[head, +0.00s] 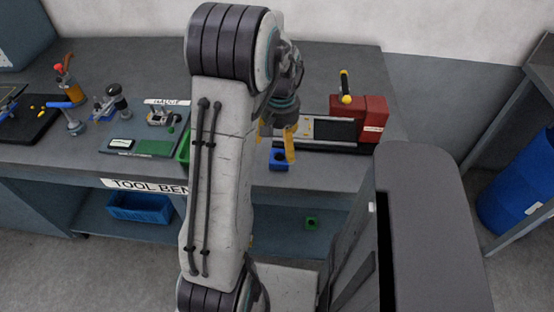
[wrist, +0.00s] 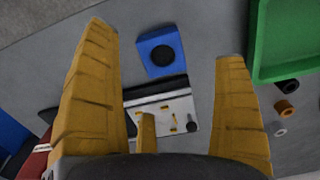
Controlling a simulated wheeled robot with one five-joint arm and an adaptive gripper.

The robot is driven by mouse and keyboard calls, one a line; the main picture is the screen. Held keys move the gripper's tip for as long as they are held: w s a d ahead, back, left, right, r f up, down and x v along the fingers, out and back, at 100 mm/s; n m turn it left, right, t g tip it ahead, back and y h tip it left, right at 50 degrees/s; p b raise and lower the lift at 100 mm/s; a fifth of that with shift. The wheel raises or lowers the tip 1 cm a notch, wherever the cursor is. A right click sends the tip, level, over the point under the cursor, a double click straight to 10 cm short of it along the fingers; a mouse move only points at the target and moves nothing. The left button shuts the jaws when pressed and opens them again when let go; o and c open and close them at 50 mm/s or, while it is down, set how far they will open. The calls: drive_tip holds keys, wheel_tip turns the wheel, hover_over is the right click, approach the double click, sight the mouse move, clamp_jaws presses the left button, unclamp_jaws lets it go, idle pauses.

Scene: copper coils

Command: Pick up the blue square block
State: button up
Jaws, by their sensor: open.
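The blue square block (wrist: 155,44) has a dark round hole in its face. In the wrist view it lies on the grey bench top, beyond and between my gripper's fingers. In the head view the blue block (head: 279,163) sits near the bench's front edge, just below my gripper and partly hidden by a finger. My gripper (wrist: 170,50) is open and empty, with yellow fingers spread wide. In the head view my gripper (head: 278,140) is mostly hidden behind my arm. I cannot tell its exact height above the block.
A green bin (wrist: 258,45) is at the right in the wrist view, with small round parts (wrist: 286,107) beside it. A red box (head: 372,118) and a dark-panelled unit (head: 333,131) stand to the block's right. A green block (head: 312,222) lies on the lower shelf.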

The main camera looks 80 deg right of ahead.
sight(280, 158)
drive_tip(key=m, duration=0.3)
drive_tip(key=shift+f+m, duration=0.2)
drive_tip(key=shift+m, duration=0.4)
drive_tip(key=shift+w+d+f, duration=0.1)
drive_tip(key=shift+d+f, duration=0.1)
drive_tip(key=shift+f, duration=1.55)
drive_tip(key=shift+d+f, duration=0.15)
drive_tip(key=shift+f, duration=1.6)
drive_tip(key=c, duration=1.3)
drive_tip(key=shift+r, duration=0.1)
